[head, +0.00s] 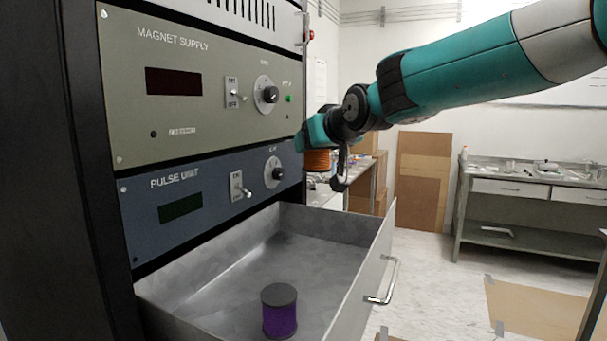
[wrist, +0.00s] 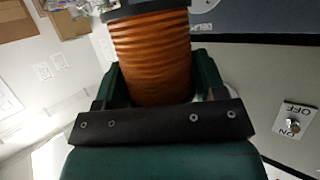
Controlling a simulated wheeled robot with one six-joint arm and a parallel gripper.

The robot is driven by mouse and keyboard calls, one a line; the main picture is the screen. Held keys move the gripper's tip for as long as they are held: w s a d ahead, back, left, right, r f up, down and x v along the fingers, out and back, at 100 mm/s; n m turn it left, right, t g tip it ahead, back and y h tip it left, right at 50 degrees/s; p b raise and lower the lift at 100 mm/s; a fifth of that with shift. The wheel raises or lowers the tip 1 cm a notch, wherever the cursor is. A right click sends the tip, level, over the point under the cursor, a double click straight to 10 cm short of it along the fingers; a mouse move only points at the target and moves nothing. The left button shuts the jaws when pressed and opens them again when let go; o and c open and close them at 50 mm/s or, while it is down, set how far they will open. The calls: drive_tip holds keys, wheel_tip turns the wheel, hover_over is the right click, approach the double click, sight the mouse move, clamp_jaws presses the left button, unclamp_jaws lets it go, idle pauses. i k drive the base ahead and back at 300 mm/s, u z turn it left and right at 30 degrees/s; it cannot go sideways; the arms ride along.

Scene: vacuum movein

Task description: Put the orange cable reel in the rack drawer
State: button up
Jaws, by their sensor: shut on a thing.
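The orange cable reel (wrist: 152,58) fills the upper middle of the wrist view, between the two fingers of my gripper (wrist: 153,85). My gripper is shut on it. In the head view the reel (head: 317,160) shows partly behind my gripper (head: 325,150), which is above the far end of the open rack drawer (head: 215,275). The drawer is grey metal, pulled out below the pulse unit panel. A purple reel (head: 280,312) with dark flanges stands upright inside the drawer near its front.
The rack's panels, magnet supply (head: 200,120) and pulse unit (head: 205,220), rise to the left of the drawer with protruding knobs and switches. The drawer handle (head: 388,282) is on its right side. Behind are a workbench (head: 530,205) and cardboard sheets (head: 423,180). Most of the drawer floor is clear.

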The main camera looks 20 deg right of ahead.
sight(324, 267)
drive_tip(key=z, duration=2.6)
drive_tip(key=k, duration=1.15)
drive_tip(key=u, duration=1.75)
drive_tip(key=i, duration=0.5)
drive_tip(key=u, duration=0.1)
